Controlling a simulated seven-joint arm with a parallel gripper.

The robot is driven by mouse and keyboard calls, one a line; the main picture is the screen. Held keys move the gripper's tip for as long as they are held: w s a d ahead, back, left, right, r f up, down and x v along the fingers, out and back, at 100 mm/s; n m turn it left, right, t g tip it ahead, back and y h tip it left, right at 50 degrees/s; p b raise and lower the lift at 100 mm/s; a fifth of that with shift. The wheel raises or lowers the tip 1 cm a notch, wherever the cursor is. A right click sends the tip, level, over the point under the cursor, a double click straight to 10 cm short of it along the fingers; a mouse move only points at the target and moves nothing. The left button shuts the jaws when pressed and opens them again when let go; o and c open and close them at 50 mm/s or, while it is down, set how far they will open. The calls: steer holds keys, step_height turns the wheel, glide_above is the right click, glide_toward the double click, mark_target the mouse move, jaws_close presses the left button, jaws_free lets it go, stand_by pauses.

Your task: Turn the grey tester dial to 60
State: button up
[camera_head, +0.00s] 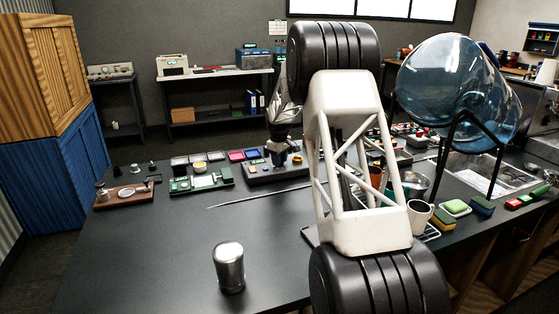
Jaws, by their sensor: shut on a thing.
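My gripper (277,152) points down over a dark grey tester box (262,174) at the middle back of the dark counter. Its fingers are shut on the grey dial on top of the box. The fingers cover the dial, so its mark and its setting cannot be read. A green light and small coloured parts show on the box. My own white arm link and black joints stand in front and to the right, hiding part of the area behind.
A metal canister (229,267) stands at the front. A big blue water bottle (455,85) rests on a black stand at right. The front-left counter is clear.

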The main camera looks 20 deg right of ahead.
steer(key=shift+m, duration=0.3)
steer(key=m, duration=0.3)
steer(key=shift+m, duration=2)
steer(key=o, duration=0.9)
steer(key=shift+r, duration=0.15)
steer(key=shift+a+r, duration=0.2)
steer(key=shift+r, duration=3.6)
